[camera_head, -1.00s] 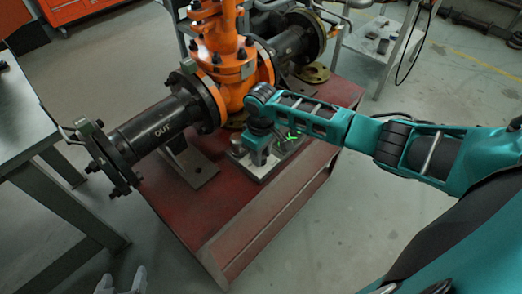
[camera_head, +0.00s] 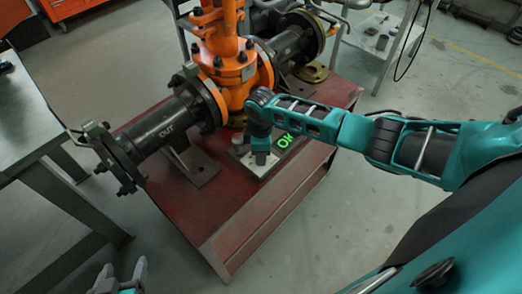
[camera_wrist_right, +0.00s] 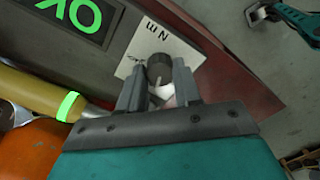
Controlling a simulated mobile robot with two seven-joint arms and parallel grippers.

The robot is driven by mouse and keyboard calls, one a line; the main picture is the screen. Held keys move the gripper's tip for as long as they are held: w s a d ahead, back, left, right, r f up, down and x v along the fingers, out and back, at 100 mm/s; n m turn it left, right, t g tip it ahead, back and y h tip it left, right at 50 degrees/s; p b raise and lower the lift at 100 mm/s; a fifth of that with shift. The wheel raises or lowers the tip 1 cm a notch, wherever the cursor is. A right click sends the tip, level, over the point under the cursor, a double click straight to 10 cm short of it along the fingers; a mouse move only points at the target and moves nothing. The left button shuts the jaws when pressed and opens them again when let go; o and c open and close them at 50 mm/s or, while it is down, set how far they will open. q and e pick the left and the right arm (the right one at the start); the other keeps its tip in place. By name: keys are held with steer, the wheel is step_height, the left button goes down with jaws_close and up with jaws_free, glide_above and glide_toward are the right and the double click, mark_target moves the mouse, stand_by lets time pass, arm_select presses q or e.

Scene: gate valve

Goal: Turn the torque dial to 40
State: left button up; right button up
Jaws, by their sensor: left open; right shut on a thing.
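The torque dial (camera_wrist_right: 158,68) is a small dark grey round knob on a white plate (camera_wrist_right: 140,45) marked "N m" in the right wrist view. My right gripper (camera_wrist_right: 160,88) is shut on the dial, one finger on each side; the fingers hide part of the plate's scale, so I cannot read the setting. In the head view my right gripper (camera_head: 258,157) points down at the base plate and covers the dial. A dark display (camera_wrist_right: 78,14) beside it shows green "OK", also visible in the head view (camera_head: 285,141). My left gripper (camera_head: 120,278) is open and empty at the bottom left.
The orange gate valve (camera_head: 225,65) with its black "OUT" pipe (camera_head: 160,130) stands on a red platform (camera_head: 240,232) close behind my right gripper. A yellow handle with a green ring (camera_wrist_right: 68,106) lies near the dial. A grey table (camera_head: 22,125) is at left.

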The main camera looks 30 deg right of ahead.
stand_by(0.3)
steer(key=o, duration=1)
steer(key=shift+o, duration=0.2)
steer(key=shift+r, duration=0.1)
step_height(320, 180, up, 13)
steer(key=shift+p, duration=0.3)
